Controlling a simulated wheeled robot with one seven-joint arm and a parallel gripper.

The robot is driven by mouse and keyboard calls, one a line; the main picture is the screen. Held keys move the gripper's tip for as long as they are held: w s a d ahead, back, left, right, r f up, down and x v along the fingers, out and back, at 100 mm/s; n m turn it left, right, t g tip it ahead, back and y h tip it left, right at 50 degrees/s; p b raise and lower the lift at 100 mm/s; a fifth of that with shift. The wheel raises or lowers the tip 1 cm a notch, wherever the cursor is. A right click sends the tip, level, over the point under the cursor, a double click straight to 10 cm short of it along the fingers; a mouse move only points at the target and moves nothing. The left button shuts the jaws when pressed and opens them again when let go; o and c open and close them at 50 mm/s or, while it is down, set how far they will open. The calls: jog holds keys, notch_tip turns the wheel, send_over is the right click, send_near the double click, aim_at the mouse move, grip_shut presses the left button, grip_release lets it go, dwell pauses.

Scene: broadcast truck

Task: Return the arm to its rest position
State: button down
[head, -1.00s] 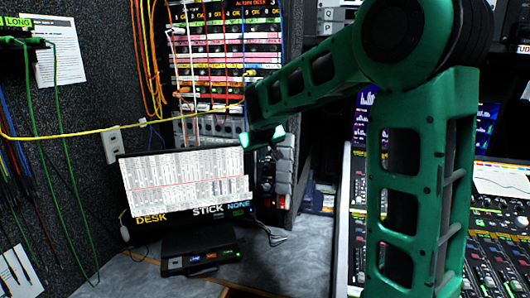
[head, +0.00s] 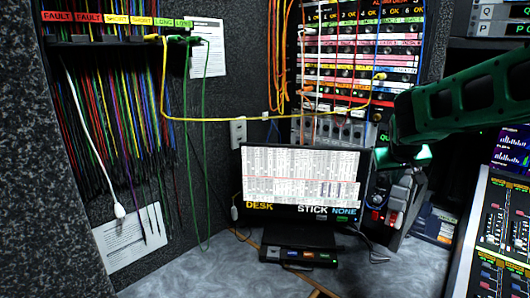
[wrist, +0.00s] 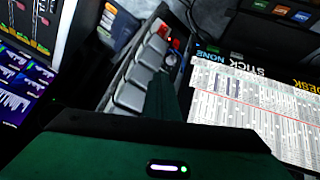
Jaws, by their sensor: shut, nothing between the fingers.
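My green arm (head: 465,100) reaches in from the right edge in the head view, in front of the equipment rack. Its end, my gripper (head: 408,157), hangs beside the right edge of the monitor, in front of the rack's lower part. In the wrist view, my gripper (wrist: 165,98) shows as a green finger pointing up the picture, shut and with nothing held. The monitor (wrist: 265,118) lies to its right there, and grey rack parts lie behind it.
The monitor (head: 300,180) stands on the grey desk (head: 200,275) above a small button box (head: 298,255). A yellow cable (head: 270,119) runs from the left cable rail to the rack (head: 360,60). The mixing console (head: 500,225) is at the right. The desk's front left is bare.

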jog(key=s+f+m+g+y, duration=0.2)
jog(key=s+f+g, duration=0.1)
jog(key=s, duration=1.6)
jog(key=s+a+f+m+g+y, duration=0.1)
jog(key=s+f+g, duration=0.3)
jog(key=s, duration=1.5)
notch_tip(320, 180, down, 2)
jog(key=shift+f+m+y, duration=0.2)
jog(key=shift+m+y, duration=0.4)
jog(key=shift+y, duration=0.2)
jog(key=shift+w, duration=0.1)
jog(key=shift+w+f, duration=0.25)
jog(key=shift+w, duration=0.35)
